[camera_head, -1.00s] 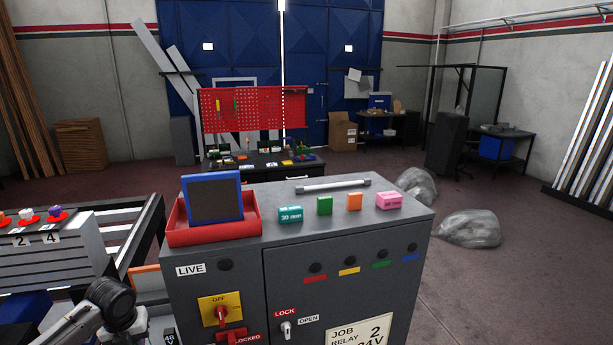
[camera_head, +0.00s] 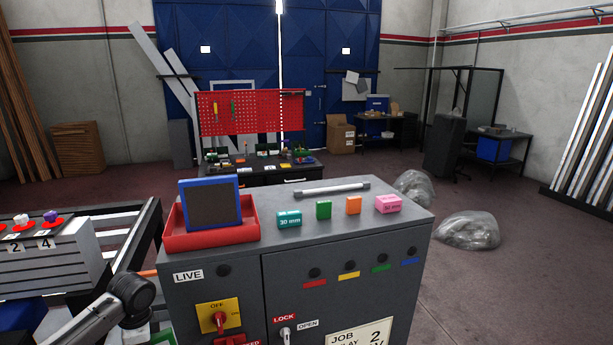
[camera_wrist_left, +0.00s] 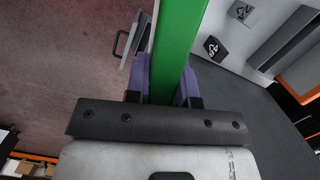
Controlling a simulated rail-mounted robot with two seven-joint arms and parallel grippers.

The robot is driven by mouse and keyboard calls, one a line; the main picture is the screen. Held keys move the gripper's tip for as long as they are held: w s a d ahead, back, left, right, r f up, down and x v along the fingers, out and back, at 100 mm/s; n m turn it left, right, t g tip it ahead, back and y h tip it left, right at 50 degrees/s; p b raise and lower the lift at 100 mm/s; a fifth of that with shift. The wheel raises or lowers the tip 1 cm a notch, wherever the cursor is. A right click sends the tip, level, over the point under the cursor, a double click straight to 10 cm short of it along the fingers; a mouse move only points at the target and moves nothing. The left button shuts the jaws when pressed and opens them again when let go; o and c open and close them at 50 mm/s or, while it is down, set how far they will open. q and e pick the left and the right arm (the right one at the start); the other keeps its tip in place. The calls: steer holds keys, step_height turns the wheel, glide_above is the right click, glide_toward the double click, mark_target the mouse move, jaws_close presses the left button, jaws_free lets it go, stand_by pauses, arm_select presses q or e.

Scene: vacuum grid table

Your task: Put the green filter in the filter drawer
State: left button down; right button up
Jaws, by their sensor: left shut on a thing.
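My left gripper (camera_wrist_left: 163,84) is shut on a long green piece, the green filter (camera_wrist_left: 178,40), with purple fingertips on both sides of it. The filter runs up out of the left wrist view, so its far end is hidden. Beside it on the left is a light grey panel with a dark handle (camera_wrist_left: 122,43); I cannot tell for sure whether this is the filter drawer. My right gripper is in no view.
A grey cabinet (camera_head: 215,275) stands in front. On top are a red tray (camera_head: 208,240) with a blue-framed filter (camera_head: 211,203), several small coloured blocks and a bar handle (camera_head: 332,189). A slatted rack (camera_head: 130,225) is at the left.

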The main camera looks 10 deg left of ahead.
arm_select(q)
steer(key=s+d+n+h, duration=0.1)
steer(key=s+d+n, duration=0.5)
steer(key=d, duration=0.6)
steer(key=s+d+n+h, duration=0.1)
steer(key=s+d+n, duration=0.5)
steer(key=d, duration=0.7)
step_height(320, 180, up, 10)
steer(key=w+d+m, duration=0.2)
steer(key=w, duration=0.1)
steer(key=s+r+p, duration=0.4)
steer(key=r+p, duration=0.7)
steer(key=p, duration=0.2)
steer(key=s+r+p, duration=0.5)
steer(key=r+p, duration=0.6)
steer(key=p, duration=0.2)
steer(key=shift+r+g+y+p, duration=0.3)
steer(key=shift+p, duration=0.05)
steer(key=shift+a, duration=0.15)
